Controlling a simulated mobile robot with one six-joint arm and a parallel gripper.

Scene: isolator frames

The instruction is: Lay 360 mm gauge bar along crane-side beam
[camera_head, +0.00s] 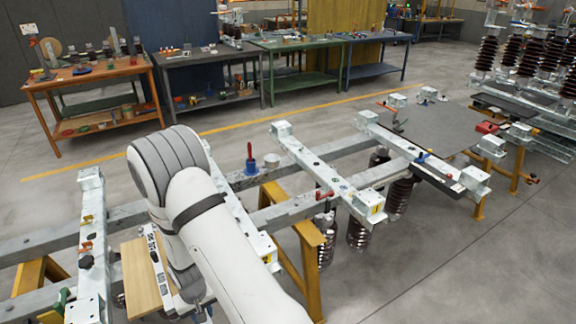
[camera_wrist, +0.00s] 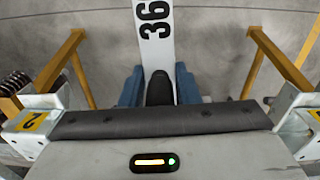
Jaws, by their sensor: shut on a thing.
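The gauge bar is a white strip with large black digits. It shows in the wrist view (camera_wrist: 153,30), running away from me, and as a marked white strip beside my arm in the head view (camera_head: 158,258). My gripper (camera_wrist: 159,88) has blue fingers on both sides of the bar's near end and is shut on it. In the head view my white arm hides most of the gripper. Pale galvanised beams lie across two long rails (camera_head: 215,182); one beam is at far left (camera_head: 92,215), another right of my arm (camera_head: 238,210). No label shows which is crane-side.
A wooden board (camera_head: 138,282) lies beside the bar. Yellow trestles (camera_head: 305,255) carry the rails. A blue stand with a red handle (camera_head: 251,165) is on the far rail. Brown insulators (camera_head: 398,195) hang under the right beams. Workbenches line the back; open floor lies between.

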